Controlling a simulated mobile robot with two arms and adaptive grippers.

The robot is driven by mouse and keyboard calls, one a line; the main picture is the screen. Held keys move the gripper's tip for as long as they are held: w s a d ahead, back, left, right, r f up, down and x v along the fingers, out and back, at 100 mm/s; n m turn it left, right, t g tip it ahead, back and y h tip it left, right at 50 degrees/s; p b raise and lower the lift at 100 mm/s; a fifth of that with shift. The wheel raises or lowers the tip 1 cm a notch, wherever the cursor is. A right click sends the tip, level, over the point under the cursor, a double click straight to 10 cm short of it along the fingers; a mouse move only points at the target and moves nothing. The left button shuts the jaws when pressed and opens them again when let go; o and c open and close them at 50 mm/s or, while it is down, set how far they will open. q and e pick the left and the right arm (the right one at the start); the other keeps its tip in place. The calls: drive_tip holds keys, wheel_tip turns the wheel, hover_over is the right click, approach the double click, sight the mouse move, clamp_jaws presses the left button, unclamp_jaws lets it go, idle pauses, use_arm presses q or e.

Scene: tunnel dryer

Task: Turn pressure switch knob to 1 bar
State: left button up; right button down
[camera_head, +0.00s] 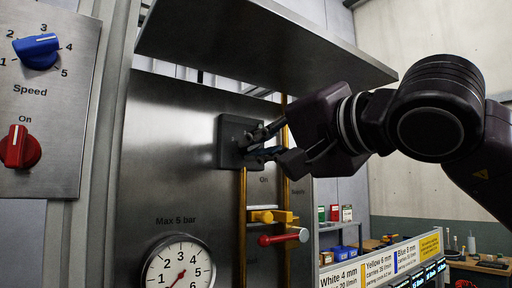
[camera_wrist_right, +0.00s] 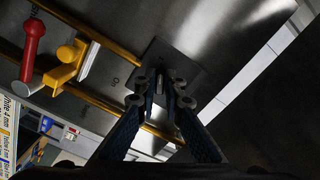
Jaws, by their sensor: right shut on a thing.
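A dark square switch box (camera_head: 228,142) is mounted on the steel panel, with an "On" label below it. My right gripper (camera_head: 262,143) reaches it from the right and is shut on the small knob at its front. The fingers mostly hide the knob, so its setting cannot be read. In the right wrist view the fingertips (camera_wrist_right: 165,88) close together in front of the box (camera_wrist_right: 158,58). A round pressure gauge (camera_head: 163,268) with a red needle sits at the lower left under "Max 5 bar"; its bottom is cut off. My left gripper is not in view.
Yellow pipes (camera_head: 242,230) run vertically beside the box, with a yellow valve handle (camera_head: 270,216) and a red handle (camera_head: 282,237) below. A metal shelf-like plate (camera_head: 260,40) overhangs above. A blue speed knob (camera_head: 37,51) and a red knob (camera_head: 19,148) are at the left.

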drive_tip(key=shift+a+f, duration=0.15)
drive_tip(key=shift+f, duration=0.15)
drive_tip(key=c, duration=2.4)
unclamp_jaws()
drive_tip(key=o, duration=0.4)
drive_tip(key=shift+s+r, duration=0.15)
drive_tip(key=shift+c, duration=0.2)
drive_tip(key=v, duration=1.2)
